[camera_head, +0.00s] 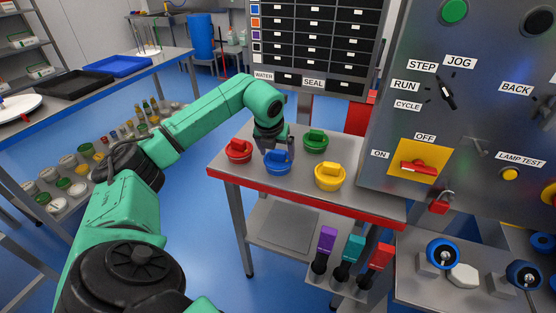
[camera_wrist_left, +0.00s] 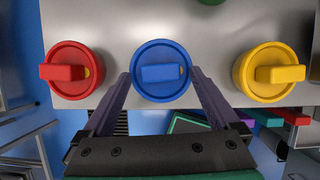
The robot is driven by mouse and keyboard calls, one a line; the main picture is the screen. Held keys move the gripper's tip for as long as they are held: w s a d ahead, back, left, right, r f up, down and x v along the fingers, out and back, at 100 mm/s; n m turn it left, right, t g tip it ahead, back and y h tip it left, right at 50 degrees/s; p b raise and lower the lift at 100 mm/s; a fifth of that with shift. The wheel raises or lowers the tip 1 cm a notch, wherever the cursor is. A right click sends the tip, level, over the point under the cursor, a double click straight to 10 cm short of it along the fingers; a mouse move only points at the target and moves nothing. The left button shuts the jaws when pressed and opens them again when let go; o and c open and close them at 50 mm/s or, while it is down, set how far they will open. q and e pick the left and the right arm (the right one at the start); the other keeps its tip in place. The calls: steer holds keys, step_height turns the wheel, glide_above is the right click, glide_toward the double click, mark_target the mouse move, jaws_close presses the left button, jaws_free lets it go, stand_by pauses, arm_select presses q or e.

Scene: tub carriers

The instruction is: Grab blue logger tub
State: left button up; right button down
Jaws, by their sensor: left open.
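The blue logger tub (camera_head: 278,166) is a round blue tub with a block-shaped handle on its lid. It stands on the grey table top, between the red tub (camera_head: 238,151) and the yellow tub (camera_head: 329,177). My left gripper (camera_head: 279,150) reaches down over the blue tub from behind. In the left wrist view the gripper (camera_wrist_left: 160,82) is open, with one finger on each side of the blue tub (camera_wrist_left: 161,70). Whether the fingers touch it I cannot tell. The right gripper is not in view.
A green tub (camera_head: 316,140) stands behind the blue one. A control panel (camera_head: 470,110) with switches rises close on the right. The table's red front edge (camera_head: 300,201) has purple, teal and red handled items (camera_head: 350,249) below it. Shelving with several tubs lies left.

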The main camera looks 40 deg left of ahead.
arm_select(q)
steer(key=shift+c, duration=0.3)
steer(key=shift+w, duration=0.1)
jaws_close()
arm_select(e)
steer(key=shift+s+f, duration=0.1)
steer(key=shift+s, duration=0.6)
